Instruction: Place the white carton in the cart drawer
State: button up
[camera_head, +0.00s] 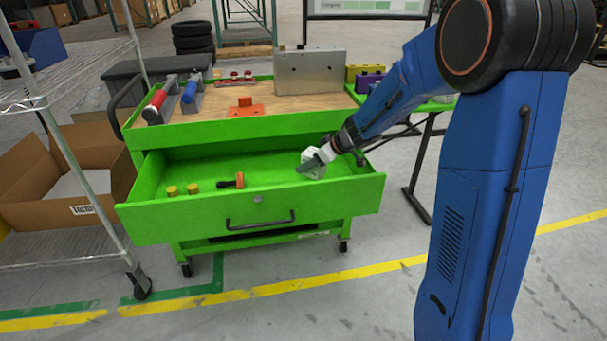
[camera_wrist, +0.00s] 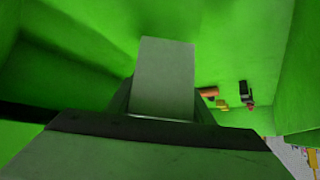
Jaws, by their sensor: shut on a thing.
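The white carton (camera_head: 309,154) is at the right part of the open green cart drawer (camera_head: 190,223). My gripper (camera_head: 314,163) is shut on it, reaching in from the right. In the wrist view the carton (camera_wrist: 164,78) appears as a pale grey block between my fingers, with green drawer surfaces around it. The carton is inside or just above the drawer's opening; whether it touches the floor I cannot tell. My gripper partly hides it in the head view.
Yellow cylinders (camera_head: 182,189) and an orange-and-black tool (camera_head: 231,181) lie in the drawer's left and middle. The cart's wooden top (camera_head: 220,108) holds several tools and a grey metal box (camera_head: 310,73).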

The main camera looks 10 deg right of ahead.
aim_at(309, 173)
jog(key=shift+f, duration=2.1)
jog(key=shift+f, duration=0.15)
jog(key=o, duration=1.3)
